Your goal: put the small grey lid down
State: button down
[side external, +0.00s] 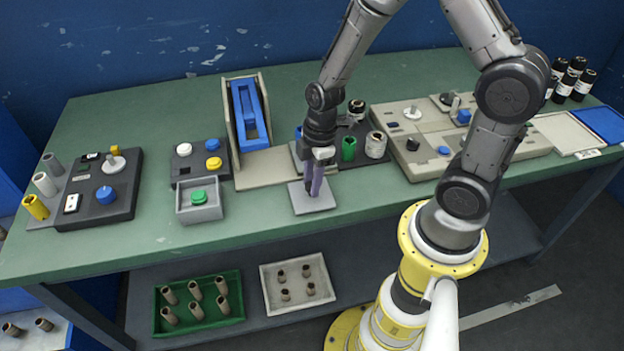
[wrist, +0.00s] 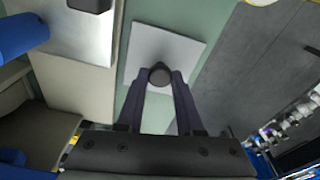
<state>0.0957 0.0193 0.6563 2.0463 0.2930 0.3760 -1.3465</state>
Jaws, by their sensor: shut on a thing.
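The small grey lid (side external: 312,200) is a flat square plate with a dark round knob on top. It is at the front middle of the green table, level or nearly so. My gripper (side external: 313,192) points down over the lid. In the wrist view, the fingertips of my gripper (wrist: 160,77) are shut on the knob, with the grey lid (wrist: 168,46) spread out beyond them. The lid is at or very close to the tabletop; I cannot tell whether it touches. Its underside is hidden.
An open grey box (side external: 199,211) with a green button stands to the left. A beige base with a blue chute (side external: 250,112) is behind left. A dark mat with a green cup (side external: 348,148) and rolls lies behind right. Bare green tabletop (side external: 262,222) lies left of the lid.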

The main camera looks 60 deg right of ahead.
jog(key=c, duration=0.5)
grip_release()
jog(key=shift+f, duration=0.1)
jog(key=shift+c, duration=0.2)
notch_tip(320, 180, up, 11)
jog(key=d, duration=0.1)
jog(key=s+a+r+m+t+h, duration=0.1)
jog(key=s+r+m+t, duration=0.3)
jog(key=s+r+m, duration=0.7)
jog(key=shift+s+a+r+t, duration=0.35)
jog(key=shift+s+r, duration=0.4)
jog(key=shift+s, duration=0.55)
jog(key=shift+d, duration=0.1)
